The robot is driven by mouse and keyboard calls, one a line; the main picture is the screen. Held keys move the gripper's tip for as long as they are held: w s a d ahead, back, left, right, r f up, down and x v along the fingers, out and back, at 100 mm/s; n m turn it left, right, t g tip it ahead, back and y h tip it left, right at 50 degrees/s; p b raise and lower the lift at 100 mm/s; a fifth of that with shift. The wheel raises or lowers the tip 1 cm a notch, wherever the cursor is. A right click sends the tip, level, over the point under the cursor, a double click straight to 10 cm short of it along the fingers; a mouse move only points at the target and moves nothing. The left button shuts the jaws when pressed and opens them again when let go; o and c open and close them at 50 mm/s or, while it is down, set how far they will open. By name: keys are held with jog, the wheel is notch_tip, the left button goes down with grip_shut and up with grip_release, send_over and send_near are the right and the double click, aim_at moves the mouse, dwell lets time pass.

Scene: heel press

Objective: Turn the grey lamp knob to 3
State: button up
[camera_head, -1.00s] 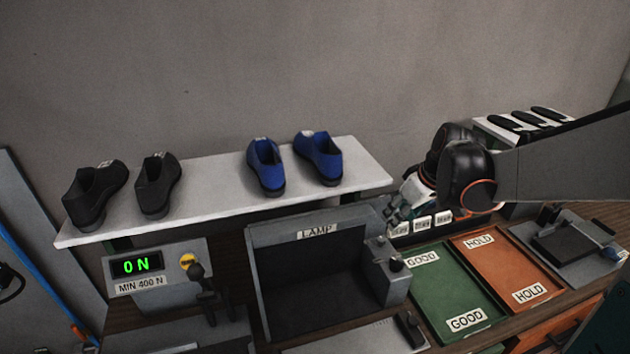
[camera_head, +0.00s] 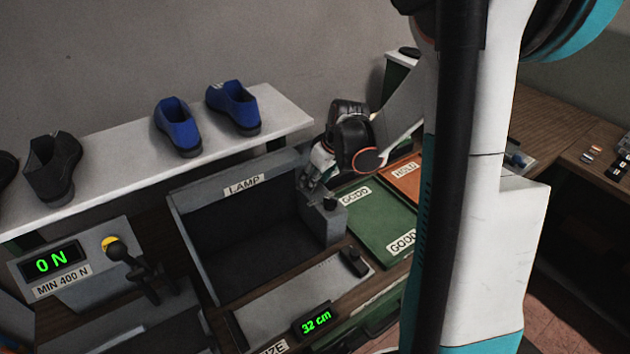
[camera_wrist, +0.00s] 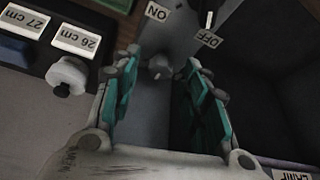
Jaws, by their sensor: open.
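The lamp box (camera_head: 240,240) is a dark open-fronted grey housing labelled LAMP, with a grey control block (camera_head: 325,222) at its right end. In the wrist view, a small grey knob (camera_wrist: 160,66) sits on this block, below the ON and OFF labels. My gripper (camera_wrist: 165,75) is open, its two teal-padded fingers on either side of the knob, with gaps visible. In the head view my gripper (camera_head: 308,186) is over the back of the block. I cannot read the knob's setting or any scale.
A white knob (camera_wrist: 68,75) lies left, by the 26 cm label. The green GOOD tray (camera_head: 352,222) is right, the shoe shelf (camera_head: 120,165) behind.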

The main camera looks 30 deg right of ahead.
jog(key=shift+w+f, duration=0.15)
jog(key=shift+f, duration=0.25)
grip_shut()
jog(key=shift+a+m+h+b, duration=0.15)
jog(key=shift+m+h+b, duration=0.4)
jog(key=shift+m, duration=1.05)
